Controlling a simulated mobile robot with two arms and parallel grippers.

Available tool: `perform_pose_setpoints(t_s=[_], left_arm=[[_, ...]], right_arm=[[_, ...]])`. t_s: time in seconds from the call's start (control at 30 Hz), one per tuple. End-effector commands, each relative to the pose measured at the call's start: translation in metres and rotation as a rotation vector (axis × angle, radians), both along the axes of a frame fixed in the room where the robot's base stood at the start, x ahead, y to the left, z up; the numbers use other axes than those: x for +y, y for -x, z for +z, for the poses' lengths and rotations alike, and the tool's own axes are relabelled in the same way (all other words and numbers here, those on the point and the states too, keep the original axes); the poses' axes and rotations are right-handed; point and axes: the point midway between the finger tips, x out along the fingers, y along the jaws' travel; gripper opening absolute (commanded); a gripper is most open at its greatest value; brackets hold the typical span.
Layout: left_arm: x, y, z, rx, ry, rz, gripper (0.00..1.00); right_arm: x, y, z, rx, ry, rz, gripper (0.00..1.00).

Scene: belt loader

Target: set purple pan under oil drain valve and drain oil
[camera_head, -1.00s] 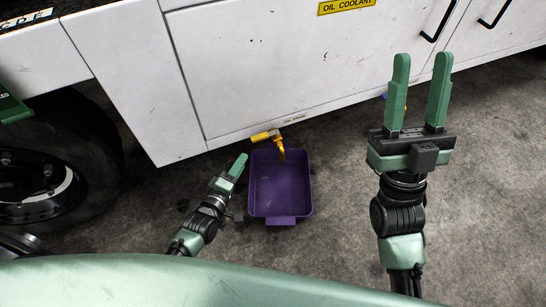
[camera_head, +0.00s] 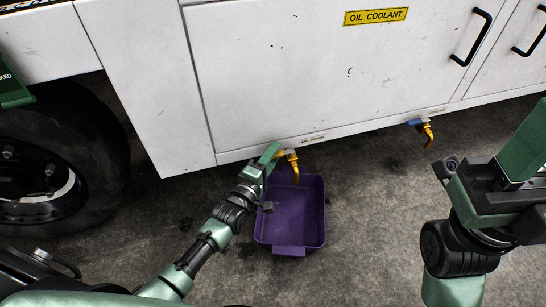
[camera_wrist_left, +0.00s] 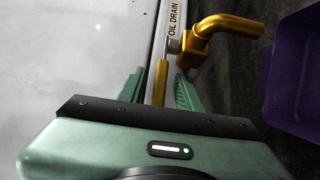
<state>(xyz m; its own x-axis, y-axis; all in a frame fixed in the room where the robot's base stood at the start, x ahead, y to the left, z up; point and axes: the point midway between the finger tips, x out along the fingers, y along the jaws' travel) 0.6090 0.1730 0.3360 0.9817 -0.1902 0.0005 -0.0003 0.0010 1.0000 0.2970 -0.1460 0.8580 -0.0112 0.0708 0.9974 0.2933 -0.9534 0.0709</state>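The purple pan (camera_head: 314,230) sits on the ground below the brass oil drain valve (camera_head: 292,165), whose spout points down over the pan's far part. The left wrist view shows the valve's spout (camera_wrist_left: 222,25) and its yellow handle (camera_wrist_left: 160,82), beside an "OIL DRAIN" label. My left gripper (camera_head: 270,155) is at the valve; in the wrist view its fingers (camera_wrist_left: 160,90) are apart, one on each side of the handle, with gaps showing. The pan's edge also shows there (camera_wrist_left: 295,75). My right gripper (camera_head: 525,145) is cut off at the right edge. No oil stream is visible.
A second valve with a blue handle (camera_head: 416,123) hangs under the white panel (camera_head: 300,75) to the right. A yellow "OIL COOLANT" label (camera_head: 376,16) is on the panel. A large wheel (camera_head: 40,185) stands left. Ground right of the pan is clear.

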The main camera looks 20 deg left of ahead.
Motion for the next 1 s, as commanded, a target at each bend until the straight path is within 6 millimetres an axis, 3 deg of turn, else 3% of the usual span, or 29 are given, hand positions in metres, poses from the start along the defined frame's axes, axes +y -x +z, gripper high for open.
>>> perform_pose_setpoints(t_s=[0.2, 0.33, 1.0], left_arm=[[0.0001, -0.0004, 0.0002, 0.001, 0.0, 0.0, 0.35], [0.0001, -0.0003, 0.0001, 0.001, -0.001, 0.0, 0.0], [0.0002, 0.0001, -0.0004, 0.002, -0.001, 0.0, 0.0]], right_arm=[[0.0, 0.0001, 0.0006, -0.001, 0.0, 0.0, 0.42], [0.0001, 0.0001, 0.0006, -0.001, 0.0, 0.0, 0.42], [0.0001, 0.0002, 0.0006, -0.001, 0.0, 0.0, 0.42]])
